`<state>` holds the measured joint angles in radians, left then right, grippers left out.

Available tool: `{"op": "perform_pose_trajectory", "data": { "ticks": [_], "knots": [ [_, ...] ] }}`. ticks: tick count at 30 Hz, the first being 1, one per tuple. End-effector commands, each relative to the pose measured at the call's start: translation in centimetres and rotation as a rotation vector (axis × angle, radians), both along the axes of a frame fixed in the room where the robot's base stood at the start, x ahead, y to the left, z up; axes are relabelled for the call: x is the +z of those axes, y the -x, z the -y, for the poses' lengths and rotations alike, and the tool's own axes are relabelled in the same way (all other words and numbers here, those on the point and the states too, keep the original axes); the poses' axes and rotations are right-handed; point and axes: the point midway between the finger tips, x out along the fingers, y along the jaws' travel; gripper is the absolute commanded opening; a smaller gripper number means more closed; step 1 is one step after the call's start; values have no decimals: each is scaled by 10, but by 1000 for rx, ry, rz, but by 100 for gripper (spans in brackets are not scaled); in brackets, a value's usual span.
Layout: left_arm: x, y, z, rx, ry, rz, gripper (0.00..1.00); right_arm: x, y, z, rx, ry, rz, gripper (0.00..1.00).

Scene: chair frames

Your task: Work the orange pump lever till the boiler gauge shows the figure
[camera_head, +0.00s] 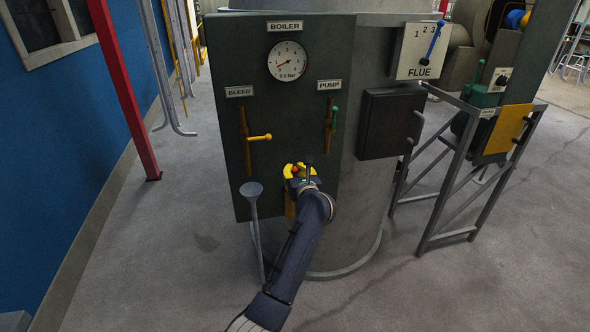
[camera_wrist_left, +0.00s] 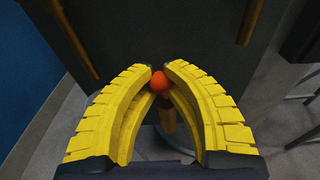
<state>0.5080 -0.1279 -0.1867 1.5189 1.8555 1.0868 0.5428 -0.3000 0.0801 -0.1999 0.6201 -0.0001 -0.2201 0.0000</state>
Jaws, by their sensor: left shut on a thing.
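My left gripper (camera_head: 299,172), with yellow fingers, is at the lower part of the dark boiler panel. It is shut on an orange ball knob (camera_wrist_left: 159,83), which sits between the fingertips in the left wrist view. A tan shaft shows below the knob there. My right gripper is not in view.
A yellow-knobbed bleed lever (camera_head: 262,137) is left of the pump slot. A grey funnel on a pipe (camera_head: 253,190) stands close left of my arm. A flue plate (camera_head: 416,51) with a blue lever and a metal frame stand (camera_head: 445,200) are to the right. A red post (camera_head: 125,90) is at left.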

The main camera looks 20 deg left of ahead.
Motion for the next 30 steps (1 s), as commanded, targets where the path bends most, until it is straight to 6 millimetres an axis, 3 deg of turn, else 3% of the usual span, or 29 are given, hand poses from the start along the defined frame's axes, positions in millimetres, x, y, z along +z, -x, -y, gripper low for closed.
{"op": "perform_pose_trajectory", "data": {
  "ticks": [8, 21, 30],
  "knots": [
    [-3, 3, 2, -1, 0, 0, 0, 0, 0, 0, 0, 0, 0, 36],
    [-28, 26, 16, -2, 0, -1, 0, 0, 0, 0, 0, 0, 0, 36],
    [-29, 28, 16, -1, 0, 0, 0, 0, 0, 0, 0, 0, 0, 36]
  ]
}}
